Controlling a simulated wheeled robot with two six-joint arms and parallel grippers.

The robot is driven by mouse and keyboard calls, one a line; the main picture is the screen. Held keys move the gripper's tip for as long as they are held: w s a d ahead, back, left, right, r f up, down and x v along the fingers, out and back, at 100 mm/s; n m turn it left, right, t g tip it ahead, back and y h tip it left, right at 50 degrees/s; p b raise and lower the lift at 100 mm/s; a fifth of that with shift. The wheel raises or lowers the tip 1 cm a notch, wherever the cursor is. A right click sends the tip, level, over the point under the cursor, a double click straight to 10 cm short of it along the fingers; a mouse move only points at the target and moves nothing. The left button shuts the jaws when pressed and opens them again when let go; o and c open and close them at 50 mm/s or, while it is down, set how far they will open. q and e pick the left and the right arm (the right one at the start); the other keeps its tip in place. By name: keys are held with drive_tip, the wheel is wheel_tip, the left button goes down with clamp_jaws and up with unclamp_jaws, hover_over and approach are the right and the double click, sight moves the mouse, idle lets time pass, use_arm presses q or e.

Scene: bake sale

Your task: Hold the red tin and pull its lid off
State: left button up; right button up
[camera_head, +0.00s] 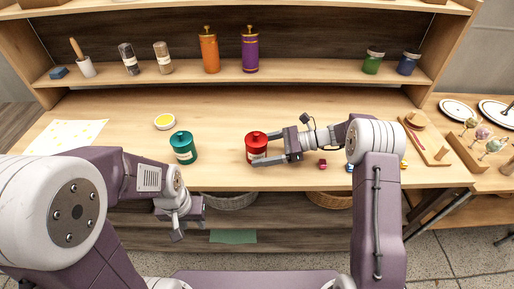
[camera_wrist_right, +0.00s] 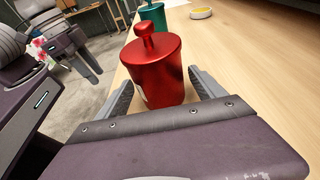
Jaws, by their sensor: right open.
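The red tin (camera_head: 254,148) stands upright on the wooden table with its knobbed lid on. It also shows large in the right wrist view (camera_wrist_right: 158,80). My right gripper (camera_head: 270,152) is open, with its fingers on either side of the tin's lower part; I cannot tell whether they touch it. My left gripper (camera_head: 178,232) hangs low in front of the table edge, well away from the tin, and seems to hold nothing. Whether its fingers are apart is not clear.
A teal tin (camera_head: 184,149) stands left of the red tin. A small white bowl with yellow contents (camera_head: 165,121) is behind it. Small coloured items, one of them red (camera_head: 322,164), lie right of my right gripper. Bottles and jars stand on the shelf (camera_head: 300,72) behind.

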drive_tip(key=shift+a+f, duration=0.1)
drive_tip(key=shift+a, duration=0.05)
drive_tip(key=c, duration=0.9)
idle(0.4)
